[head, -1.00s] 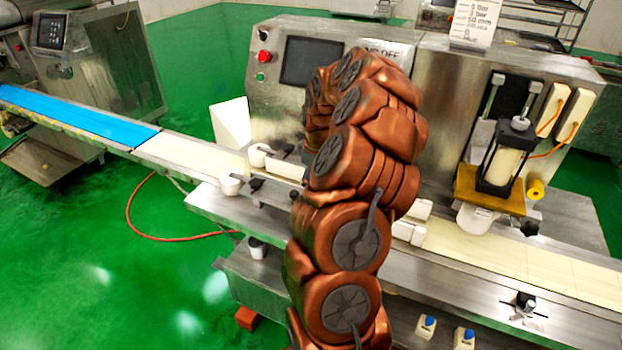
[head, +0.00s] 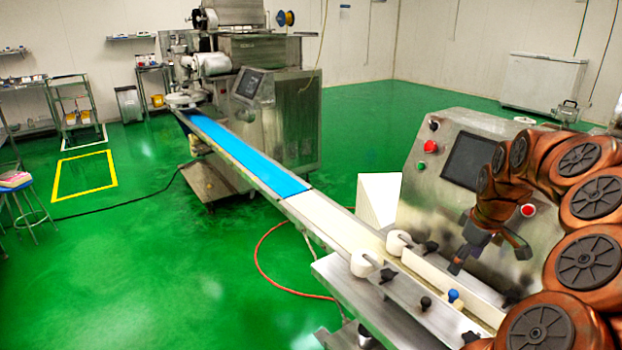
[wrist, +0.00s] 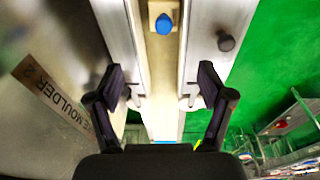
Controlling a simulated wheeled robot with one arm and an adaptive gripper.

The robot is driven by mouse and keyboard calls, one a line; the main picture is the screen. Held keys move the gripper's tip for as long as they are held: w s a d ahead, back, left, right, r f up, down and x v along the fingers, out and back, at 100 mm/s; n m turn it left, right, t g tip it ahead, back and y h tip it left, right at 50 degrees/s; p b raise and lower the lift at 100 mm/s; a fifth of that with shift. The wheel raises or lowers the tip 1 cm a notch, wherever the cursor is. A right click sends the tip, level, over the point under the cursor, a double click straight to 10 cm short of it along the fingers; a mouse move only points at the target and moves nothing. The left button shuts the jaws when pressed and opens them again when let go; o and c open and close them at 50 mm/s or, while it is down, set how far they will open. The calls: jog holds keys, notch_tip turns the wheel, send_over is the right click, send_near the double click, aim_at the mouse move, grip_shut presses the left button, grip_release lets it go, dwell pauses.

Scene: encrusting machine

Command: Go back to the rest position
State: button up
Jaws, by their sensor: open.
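My gripper (head: 488,255) is in front of the steel machine's control panel (head: 425,190) at the right of the head view, above the pale conveyor belt (head: 340,226). Its dark fingers point down and are spread apart. In the wrist view my gripper (wrist: 160,85) is open, with nothing between its fingertips. The belt and its metal rails run beyond the fingers there. My brown arm curls in from the right and covers part of the machine.
A red button (head: 430,146) and a screen (head: 470,160) are on the panel. A blue belt (head: 245,155) leads to another machine (head: 275,110) behind. A red hose (head: 258,255) lies on the green floor. Open floor (head: 150,260) is at left. A blue stool (head: 15,182) stands far left.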

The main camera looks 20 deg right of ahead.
jog(key=shift+a, duration=0.1)
jog(key=s+a+r+g+p, duration=0.1)
jog(key=a+r, duration=0.1)
jog(key=a, duration=0.9)
jog(key=s+a+r, duration=0.2)
jog(key=a, duration=0.9)
jog(key=s+a+g, duration=0.1)
jog(key=s+a, duration=0.7)
jog(key=a, duration=0.1)
jog(key=shift+s+a+f+m+g+p, duration=0.2)
jog(key=shift+s+f+m+g+p, duration=0.1)
jog(key=shift+f, duration=0.15)
jog(key=s+a, duration=0.1)
jog(key=s, duration=0.2)
jog(key=s+a+f+m, duration=0.1)
jog(key=s, duration=0.2)
jog(key=s+a+f+m+g, duration=0.1)
jog(key=s, duration=0.2)
jog(key=shift+s+a+f, duration=0.25)
jog(key=shift+s, duration=0.15)
jog(key=shift+c, duration=0.2)
